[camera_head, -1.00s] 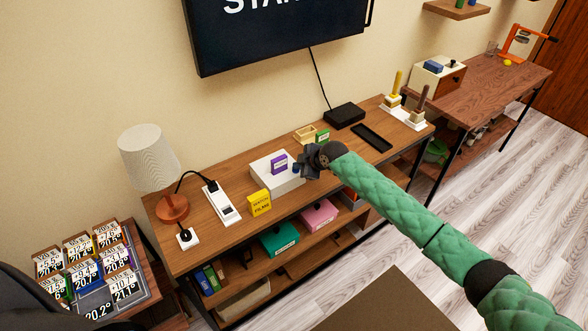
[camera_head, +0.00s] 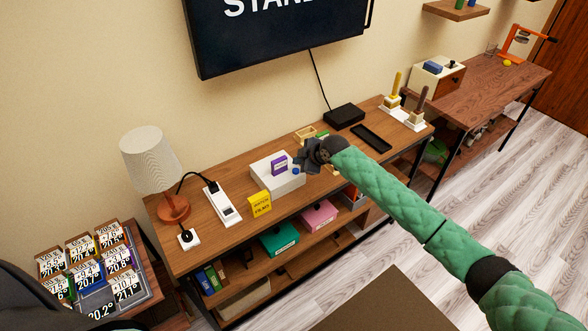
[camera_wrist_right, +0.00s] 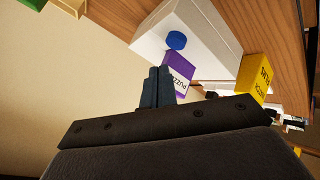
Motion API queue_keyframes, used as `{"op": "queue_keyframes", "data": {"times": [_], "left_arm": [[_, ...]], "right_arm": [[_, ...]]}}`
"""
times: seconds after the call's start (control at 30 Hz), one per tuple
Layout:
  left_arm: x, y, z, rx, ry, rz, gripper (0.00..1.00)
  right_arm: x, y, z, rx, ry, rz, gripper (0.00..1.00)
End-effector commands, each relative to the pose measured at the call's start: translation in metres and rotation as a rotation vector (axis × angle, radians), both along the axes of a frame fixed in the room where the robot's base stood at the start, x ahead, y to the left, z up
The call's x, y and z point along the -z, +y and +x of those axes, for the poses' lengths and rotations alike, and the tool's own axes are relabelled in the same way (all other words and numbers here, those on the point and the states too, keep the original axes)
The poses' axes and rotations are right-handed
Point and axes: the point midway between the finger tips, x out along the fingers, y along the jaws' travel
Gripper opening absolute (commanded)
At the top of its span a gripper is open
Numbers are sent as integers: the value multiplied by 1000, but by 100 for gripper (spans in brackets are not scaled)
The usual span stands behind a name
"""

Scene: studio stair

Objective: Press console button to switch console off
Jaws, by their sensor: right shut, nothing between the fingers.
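The white console (camera_head: 286,184) sits on the wooden bench below the screen. Its blue button (camera_head: 296,170) shows at the right end of its top, and the button shows in full in the right wrist view (camera_wrist_right: 176,40). My right gripper (camera_head: 300,160) is shut and empty, just above and behind the button and apart from it. In the right wrist view its closed fingertips (camera_wrist_right: 158,80) overlap the view of a purple card (camera_wrist_right: 179,77) on the console. The wall screen (camera_head: 280,38) shows white letters that begin "STAN". My left gripper is not in view.
A yellow sign (camera_head: 260,204) stands in front of the console. A power strip (camera_head: 223,207) and a lamp (camera_head: 150,160) are to the left. A wooden tray (camera_head: 304,134), a black box (camera_head: 344,116) and a black tray (camera_head: 371,138) are to the right.

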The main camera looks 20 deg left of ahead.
Motion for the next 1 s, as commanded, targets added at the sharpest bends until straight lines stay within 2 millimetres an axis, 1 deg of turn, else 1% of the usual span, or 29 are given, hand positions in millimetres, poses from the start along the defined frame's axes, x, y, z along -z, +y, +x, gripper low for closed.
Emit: {"op": "queue_keyframes", "data": {"times": [0.03, 0.4, 1.0], "left_arm": [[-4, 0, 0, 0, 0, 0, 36], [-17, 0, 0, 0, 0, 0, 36], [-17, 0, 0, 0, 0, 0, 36]], "right_arm": [[-7, 0, 0, 0, 0, 0, 0], [-35, 0, 0, -1, -1, 0, 0], [-36, 0, 0, -1, -1, 0, 0]]}}
